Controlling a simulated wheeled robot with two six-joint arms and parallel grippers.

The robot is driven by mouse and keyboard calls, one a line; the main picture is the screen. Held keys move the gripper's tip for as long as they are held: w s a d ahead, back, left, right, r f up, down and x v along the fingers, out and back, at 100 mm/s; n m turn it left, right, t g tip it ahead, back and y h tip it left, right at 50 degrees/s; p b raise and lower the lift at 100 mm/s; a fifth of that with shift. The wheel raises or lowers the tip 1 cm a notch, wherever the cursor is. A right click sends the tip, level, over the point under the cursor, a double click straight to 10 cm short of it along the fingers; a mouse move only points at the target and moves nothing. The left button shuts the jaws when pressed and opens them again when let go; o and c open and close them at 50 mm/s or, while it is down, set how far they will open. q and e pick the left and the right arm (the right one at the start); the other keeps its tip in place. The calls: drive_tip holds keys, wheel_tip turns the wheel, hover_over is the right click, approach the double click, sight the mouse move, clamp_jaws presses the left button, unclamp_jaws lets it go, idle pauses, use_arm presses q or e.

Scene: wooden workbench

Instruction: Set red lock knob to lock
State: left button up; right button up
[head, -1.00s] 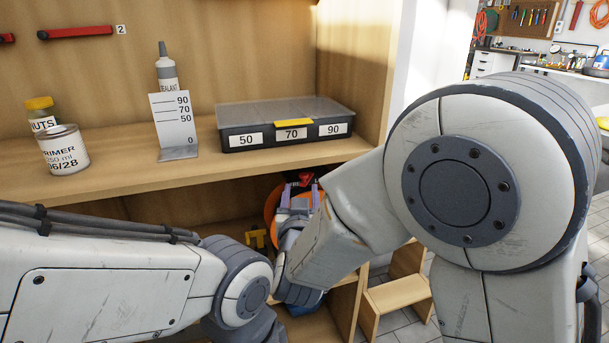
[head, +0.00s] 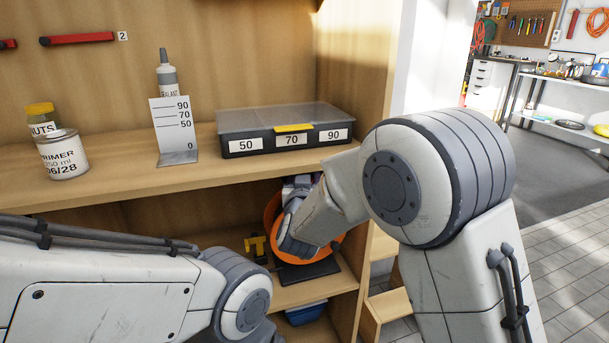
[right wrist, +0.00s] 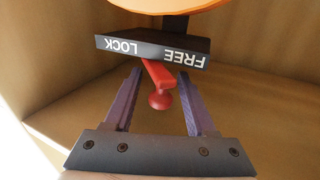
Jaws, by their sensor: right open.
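The red lock knob (right wrist: 160,99), a short red lever with a round end, shows in the right wrist view. It sticks out below a dark label plate (right wrist: 150,47) whose words LOCK and FREE read upside down. The lever leaves the plate near the middle, between the two words; which setting it marks I cannot tell. My right gripper (right wrist: 157,74) is open, with one purple finger on each side of the knob and a gap to both. In the head view my right forearm hides the knob. My left arm shows at lower left, its gripper out of view.
An orange reel (head: 334,243) stands on a dark base (head: 308,272) in the lower shelf, under the upper shelf board. A yellow item (head: 257,247) is left of it. On the upper shelf stand a lidded organizer (head: 283,126), a gauge plate (head: 175,130) and a primer can (head: 63,156).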

clamp_jaws()
